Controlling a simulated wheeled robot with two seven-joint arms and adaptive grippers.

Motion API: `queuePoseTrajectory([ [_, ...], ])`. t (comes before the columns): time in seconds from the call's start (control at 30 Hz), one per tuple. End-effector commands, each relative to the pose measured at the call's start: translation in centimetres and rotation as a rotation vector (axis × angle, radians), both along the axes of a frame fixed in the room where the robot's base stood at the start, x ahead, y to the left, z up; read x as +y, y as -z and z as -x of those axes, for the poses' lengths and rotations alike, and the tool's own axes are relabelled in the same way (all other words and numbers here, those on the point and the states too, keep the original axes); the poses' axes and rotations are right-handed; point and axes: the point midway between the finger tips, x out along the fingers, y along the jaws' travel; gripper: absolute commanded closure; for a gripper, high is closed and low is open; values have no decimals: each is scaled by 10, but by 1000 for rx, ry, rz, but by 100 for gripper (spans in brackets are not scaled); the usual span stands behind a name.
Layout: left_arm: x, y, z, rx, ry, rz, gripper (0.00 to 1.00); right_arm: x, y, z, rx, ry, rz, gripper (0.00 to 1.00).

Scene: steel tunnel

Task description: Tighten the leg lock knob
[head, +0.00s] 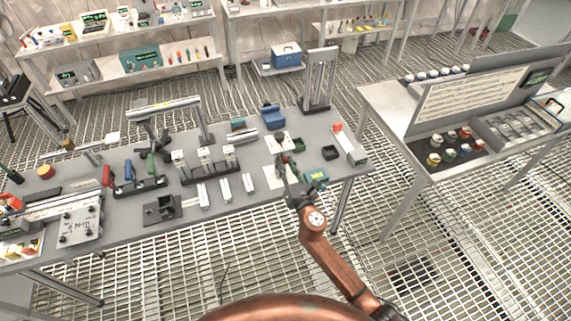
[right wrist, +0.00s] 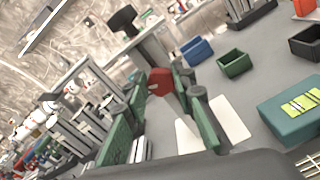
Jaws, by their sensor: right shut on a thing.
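My right gripper (head: 282,165) is over the right part of the grey workbench (head: 230,213), with its arm coming in from below. In the right wrist view its two green-padded fingers (right wrist: 162,88) stand either side of a red-topped piece with a pale shaft (right wrist: 160,80), and are shut on it. I cannot tell for sure whether this piece is the leg lock knob; the gripper mostly hides it in the head view. No other leg lock knob can be made out. My left gripper is not in view.
A white sheet (head: 271,184) and a teal box (head: 317,178) lie by the right gripper. Blue (head: 273,116) and black (head: 329,153) bins stand beyond. White blocks, clamps and an upright frame (head: 319,80) crowd the bench. Grated floor separates it from a right-hand table (head: 385,118).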

Motion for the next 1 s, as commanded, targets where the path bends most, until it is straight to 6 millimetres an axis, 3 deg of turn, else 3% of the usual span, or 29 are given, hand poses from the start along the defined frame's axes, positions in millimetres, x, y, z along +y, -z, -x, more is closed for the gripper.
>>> queuePoseTrajectory([
  [0.4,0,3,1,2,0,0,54,-1,1,0,68,0,-206,100],
  [0.97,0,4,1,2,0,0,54,-1,1,0,80,1,-240,100],
  [1.0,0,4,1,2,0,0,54,-1,1,0,80,1,-240,75],
])
